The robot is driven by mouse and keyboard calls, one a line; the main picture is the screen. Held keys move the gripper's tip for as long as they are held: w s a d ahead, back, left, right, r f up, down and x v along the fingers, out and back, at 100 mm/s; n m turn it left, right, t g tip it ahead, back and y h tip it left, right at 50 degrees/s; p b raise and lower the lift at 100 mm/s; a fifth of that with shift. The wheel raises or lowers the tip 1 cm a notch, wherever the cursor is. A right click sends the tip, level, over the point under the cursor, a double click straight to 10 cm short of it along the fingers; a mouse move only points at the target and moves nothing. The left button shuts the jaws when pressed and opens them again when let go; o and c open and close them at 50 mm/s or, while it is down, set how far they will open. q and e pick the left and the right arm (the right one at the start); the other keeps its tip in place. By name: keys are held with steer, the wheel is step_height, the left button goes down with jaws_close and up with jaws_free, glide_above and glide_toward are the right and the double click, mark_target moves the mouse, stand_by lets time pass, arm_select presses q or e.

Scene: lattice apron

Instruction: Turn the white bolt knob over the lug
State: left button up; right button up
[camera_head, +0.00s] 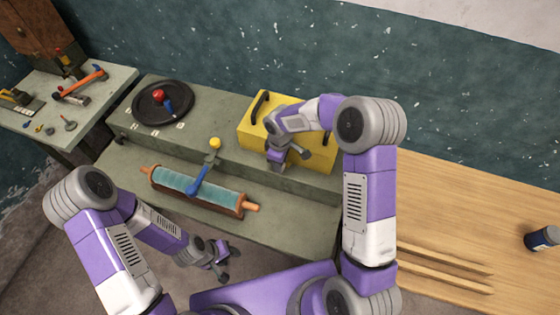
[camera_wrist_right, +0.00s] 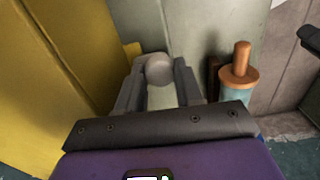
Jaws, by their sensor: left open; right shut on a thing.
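The white bolt knob (camera_wrist_right: 158,70) is a pale round ball between the fingers of my right gripper (camera_wrist_right: 158,88) in the right wrist view. My right gripper is shut on it. In the head view my right gripper (camera_head: 287,163) is low at the front of the yellow box (camera_head: 258,131) and hides the knob. I cannot make out the lug in either view. My left gripper (camera_head: 221,266) is open and empty, in front of the grey-green bench.
A roller with a teal sleeve (camera_head: 180,182) and wooden handles lies on the bench, left of my right gripper. A blue lever (camera_head: 200,180) stands by it. A black disc (camera_head: 148,108) with a red knob is at back left. A wooden table (camera_head: 450,210) is at right.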

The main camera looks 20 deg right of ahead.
stand_by(0.4)
steer(key=o, duration=1)
steer(key=shift+o, duration=0.2)
steer(key=shift+r, duration=0.1)
step_height(320, 180, up, 8)
steer(key=p, duration=0.5)
steer(key=shift+f, duration=0.2)
steer(key=shift+f, duration=0.1)
